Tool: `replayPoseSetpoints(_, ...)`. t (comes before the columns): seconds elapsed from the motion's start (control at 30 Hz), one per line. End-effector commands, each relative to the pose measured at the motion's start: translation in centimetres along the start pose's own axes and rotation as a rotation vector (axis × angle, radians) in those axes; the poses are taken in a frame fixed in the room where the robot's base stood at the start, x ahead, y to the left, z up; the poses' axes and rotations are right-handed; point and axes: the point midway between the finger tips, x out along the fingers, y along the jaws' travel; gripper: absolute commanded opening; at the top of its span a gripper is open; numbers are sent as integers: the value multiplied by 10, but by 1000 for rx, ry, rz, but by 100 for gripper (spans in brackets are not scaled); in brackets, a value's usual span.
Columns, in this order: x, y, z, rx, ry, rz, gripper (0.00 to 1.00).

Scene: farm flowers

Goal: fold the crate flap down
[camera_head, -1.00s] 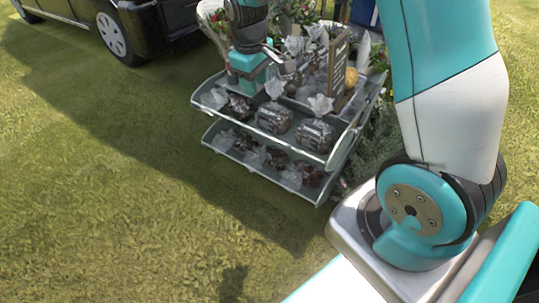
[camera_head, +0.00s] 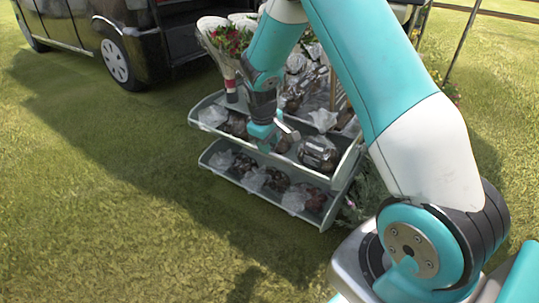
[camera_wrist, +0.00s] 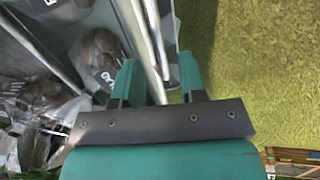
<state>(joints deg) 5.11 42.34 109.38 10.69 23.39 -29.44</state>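A grey two-tier crate stand holds bagged bulbs; its upper tier has a low front panel (camera_head: 224,134), likely the flap. My gripper (camera_head: 272,138) is at that upper front edge, over the middle of the stand. In the wrist view my gripper (camera_wrist: 160,78) has its two teal fingers apart, one on each side of a pale metal rim (camera_wrist: 155,50). Gaps show between the rim and the fingers, so it looks ungripped. My arm hides part of the upper tier and its right side. I cannot tell whether the fingers touch the panel.
The lower tier (camera_head: 312,217) holds more bagged bulbs. Wrapped bouquets (camera_head: 228,42) stand behind the upper tier. A black van (camera_head: 128,40) is parked at the back left. Open grass (camera_head: 110,200) lies in front and left of the stand. Leafy plants stand at its right.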

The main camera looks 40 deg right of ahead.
Motion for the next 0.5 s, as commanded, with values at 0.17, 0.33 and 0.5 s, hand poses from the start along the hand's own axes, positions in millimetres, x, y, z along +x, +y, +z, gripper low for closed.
replayPoseSetpoints(0.17, 25, 0, 0, 1, 0, 0, 38)
replayPoseSetpoints(0.33, 31, 0, 0, 1, 1, 1, 38)
replayPoseSetpoints(0.5, 31, 0, 0, 1, 1, 1, 38)
